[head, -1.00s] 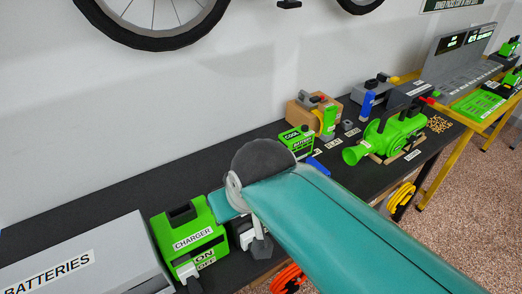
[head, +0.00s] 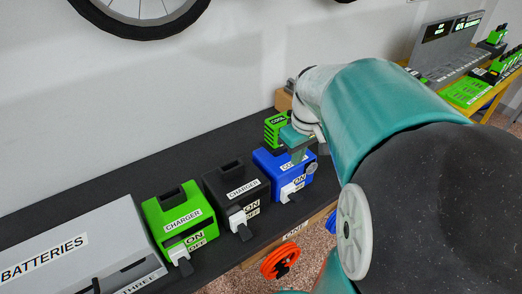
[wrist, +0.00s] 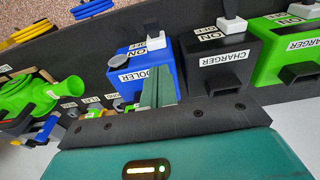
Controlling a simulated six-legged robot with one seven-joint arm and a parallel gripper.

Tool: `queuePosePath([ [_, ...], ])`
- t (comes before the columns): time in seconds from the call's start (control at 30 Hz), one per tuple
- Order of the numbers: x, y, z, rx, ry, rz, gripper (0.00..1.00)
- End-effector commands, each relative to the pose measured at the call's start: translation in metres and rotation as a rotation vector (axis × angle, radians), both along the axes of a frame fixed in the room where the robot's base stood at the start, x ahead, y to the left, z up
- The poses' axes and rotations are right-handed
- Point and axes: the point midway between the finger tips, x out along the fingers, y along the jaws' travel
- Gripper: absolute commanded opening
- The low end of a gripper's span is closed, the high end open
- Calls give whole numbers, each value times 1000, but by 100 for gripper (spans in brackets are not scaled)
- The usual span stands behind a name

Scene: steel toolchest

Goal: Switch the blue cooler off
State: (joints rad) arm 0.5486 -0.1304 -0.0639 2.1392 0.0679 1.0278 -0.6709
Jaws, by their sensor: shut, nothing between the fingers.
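The blue cooler (head: 262,160) stands on the black bench, right of the black charger; in the wrist view the cooler (wrist: 187,71) appears upside down. Its front has a white switch (head: 287,189) with a dark tip, beside ON and OFF labels; the switch also shows in the wrist view (wrist: 155,42). I cannot tell surely which label it is set to. My gripper (head: 299,158) is shut and empty, pointing down at the cooler's top near its label. In the wrist view the teal fingers (wrist: 158,92) cover part of that label; contact is unclear.
A black charger (head: 224,184) and a green charger (head: 176,213) with similar switches stand to the left, then a grey batteries box (head: 70,262). A small green battery (head: 275,127) sits behind the cooler. A green blower-like machine (wrist: 35,97) shows in the wrist view.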

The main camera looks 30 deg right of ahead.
Motion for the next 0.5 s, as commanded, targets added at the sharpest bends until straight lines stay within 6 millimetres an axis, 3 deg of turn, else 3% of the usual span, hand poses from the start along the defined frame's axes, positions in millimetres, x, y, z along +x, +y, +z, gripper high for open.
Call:
queuePosePath([
  [0.13, 0, -13, -6, 9, 15, 2, 0],
  [0.5, 2, -13, -7, 10, 16, 3, 0],
])
